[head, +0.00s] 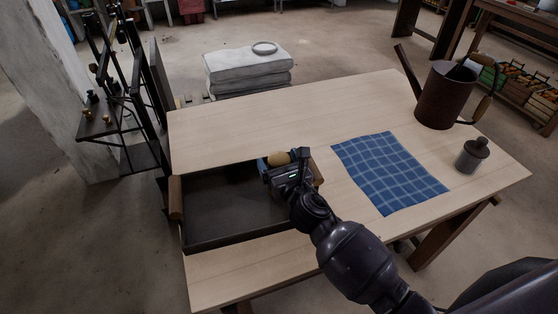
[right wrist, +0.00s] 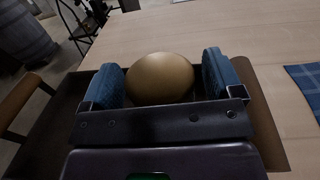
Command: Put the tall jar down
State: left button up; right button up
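My right gripper (head: 284,168) is over the right end of a dark tray (head: 222,205) on the table. Its blue-padded fingers stand on both sides of a thing with a rounded tan top, which I take for the tall jar (head: 279,157). In the right wrist view, the jar's tan top (right wrist: 160,78) sits between the two pads (right wrist: 162,88), close against them. Its lower body is hidden by the gripper, so I cannot tell whether it touches the tray floor. My left gripper is not in view.
The pale wooden table (head: 270,125) bears a blue checked cloth (head: 388,172), a dark brown watering can (head: 444,95) and a small grey lidded jar (head: 472,155) at the right. The tray has wooden handles (head: 176,197). A black stand with brass weights (head: 112,110) is left of the table.

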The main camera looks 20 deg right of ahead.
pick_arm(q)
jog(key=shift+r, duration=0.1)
pick_arm(e)
jog(key=shift+r, duration=0.15)
jog(key=shift+s, duration=0.15)
jog(key=s, duration=0.7)
jog(key=s+d, duration=0.1)
jog(key=s, duration=0.3)
jog(key=shift+s, duration=0.25)
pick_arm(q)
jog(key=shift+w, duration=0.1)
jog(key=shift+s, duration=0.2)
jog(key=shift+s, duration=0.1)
pick_arm(e)
jog(key=shift+s, duration=0.15)
